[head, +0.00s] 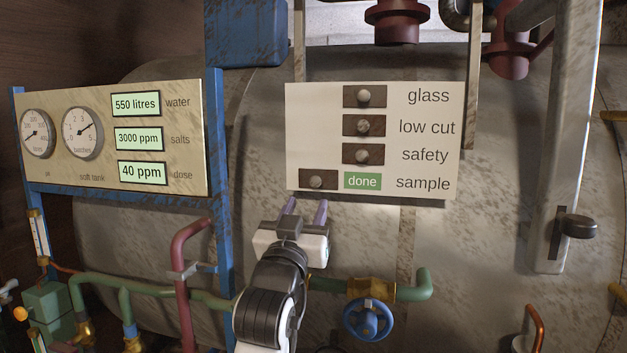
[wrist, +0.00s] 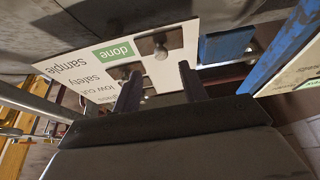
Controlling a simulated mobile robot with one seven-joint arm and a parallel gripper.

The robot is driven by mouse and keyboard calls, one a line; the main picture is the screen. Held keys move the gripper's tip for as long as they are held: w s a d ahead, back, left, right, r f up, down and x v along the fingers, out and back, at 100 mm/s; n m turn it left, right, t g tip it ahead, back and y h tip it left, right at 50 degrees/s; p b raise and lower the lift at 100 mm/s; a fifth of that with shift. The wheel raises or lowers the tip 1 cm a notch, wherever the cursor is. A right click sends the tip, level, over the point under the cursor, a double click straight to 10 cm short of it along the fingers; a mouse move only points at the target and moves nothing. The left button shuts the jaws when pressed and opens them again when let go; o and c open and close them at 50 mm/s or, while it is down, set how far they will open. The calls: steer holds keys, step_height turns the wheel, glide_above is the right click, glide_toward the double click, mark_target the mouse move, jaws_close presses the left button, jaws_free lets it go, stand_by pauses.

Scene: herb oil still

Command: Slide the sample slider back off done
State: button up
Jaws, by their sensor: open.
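The white board (head: 420,150) carries several dark slider plates with round grey knobs. The sample slider (head: 318,180) is in the bottom row, left of the green done label (head: 362,181), which is uncovered. The other sliders sit further right, in line above that label. My gripper (head: 305,206) is open and empty just below the board's lower edge, under the sample slider. In the wrist view, the sample slider's knob (wrist: 160,53) shows beyond and between the open fingertips (wrist: 158,78), apparently apart from them. A finger partly hides the neighbouring safety plate.
A gauge panel (head: 190,140) on a blue frame (head: 216,130) stands left of the board. Below are green pipes and a blue valve wheel (head: 368,320). A grey column with a dark handle (head: 577,227) is at the right. The tank wall lies behind the board.

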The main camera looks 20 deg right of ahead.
mark_target(314, 184)
steer(key=p+x, duration=0.2)
steer(key=x, duration=0.5)
steer(key=shift+w+r, duration=0.1)
steer(key=shift+w, duration=0.05)
jaws_close()
